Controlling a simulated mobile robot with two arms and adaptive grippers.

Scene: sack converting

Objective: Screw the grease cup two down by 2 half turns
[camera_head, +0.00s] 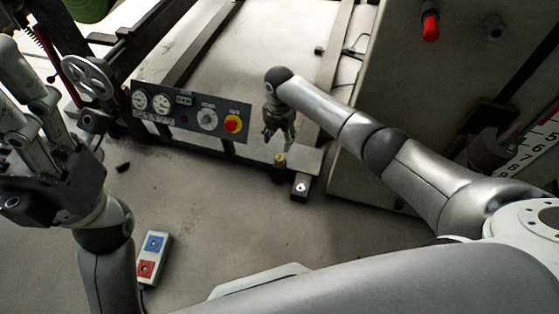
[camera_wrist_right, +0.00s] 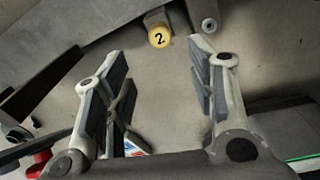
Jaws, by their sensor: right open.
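Grease cup two (camera_wrist_right: 159,38) has a yellow cap marked with a black 2, at the top middle of the right wrist view. In the head view the same yellow-topped cup (camera_head: 280,160) stands at the machine's lower rail. My right gripper (camera_head: 278,143) is just above it, fingers pointing down. In the right wrist view the gripper (camera_wrist_right: 157,58) is open, with its pads apart and empty. The cup lies beyond the fingertips, roughly in line with the gap, apart from both pads. My left gripper (camera_head: 35,125) is at the left edge; its fingertips are unclear.
A dark panel (camera_head: 192,132) with gauges and a red-yellow button sits left of my right gripper. A block with a pale fitting (camera_head: 300,187) stands right of the cup. A handwheel (camera_head: 88,78) is at upper left. A blue-and-red pendant (camera_head: 152,258) lies on open floor.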

